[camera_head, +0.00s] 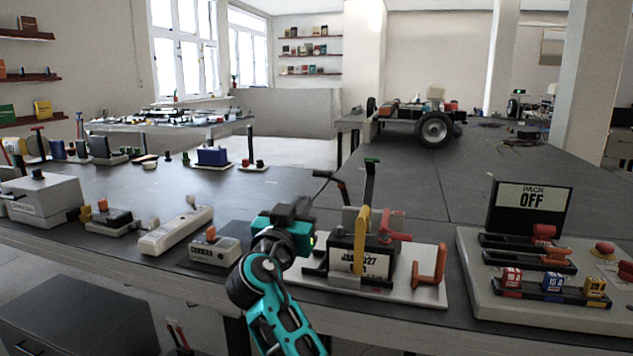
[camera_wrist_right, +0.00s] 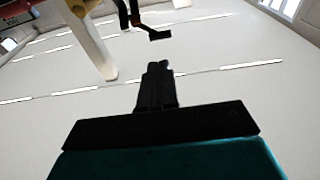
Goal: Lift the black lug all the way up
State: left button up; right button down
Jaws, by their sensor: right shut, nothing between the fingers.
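A battery (camera_head: 358,263) with a date label stands on a light tray (camera_head: 425,262), with a yellow strap (camera_head: 361,238) over it. A red lug (camera_head: 394,236) sits at its right side. A thin black curved piece (camera_head: 325,175), probably the black lug or its cable, stands up behind the battery's left part; a black bent piece (camera_wrist_right: 152,30) also shows at the top of the right wrist view. My right gripper (camera_head: 306,207) is at the battery's left, below and left of that piece. Its fingers (camera_wrist_right: 158,68) are shut and empty, apart from the black piece. My left gripper is out of view.
An orange handle (camera_head: 429,264) stands on the tray's right side. A board with a "PACK OFF" sign (camera_head: 530,198) is at the right. A power strip (camera_head: 175,231) and a small meter box (camera_head: 214,247) lie to the left.

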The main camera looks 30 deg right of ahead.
aim_at(322, 175)
jog(key=x, duration=1)
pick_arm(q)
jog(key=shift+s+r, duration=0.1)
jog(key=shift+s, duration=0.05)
pick_arm(e)
jog(key=shift+w+d+r, duration=0.1)
jog(key=shift+w+d, duration=0.3)
jog(key=shift+d, duration=0.05)
